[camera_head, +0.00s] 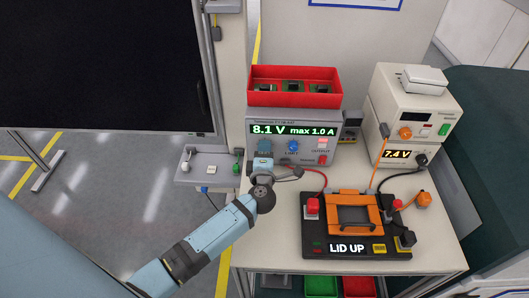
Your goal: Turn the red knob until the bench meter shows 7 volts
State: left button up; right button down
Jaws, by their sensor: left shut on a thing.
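The grey power supply (252,158) on the bench shows 8.1 V and max 1.0 A in green. My left gripper (263,164) is at the lower left of the power supply's front. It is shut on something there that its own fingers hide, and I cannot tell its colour. A small red round part (323,160) shows uncovered at the lower right of the same front. My right gripper is not in view.
A red bin (293,99) stands on the power supply. A black fixture (312,243) with an orange frame and a LID UP display stands in front, with red and orange cables around it. An orange knob (405,133) is on the upper right unit. The bench's front left is clear.

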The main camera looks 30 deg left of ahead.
pick_arm(q)
jog(key=shift+n, duration=0.6)
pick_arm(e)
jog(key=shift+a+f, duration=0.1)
pick_arm(q)
jog(key=o, duration=0.9)
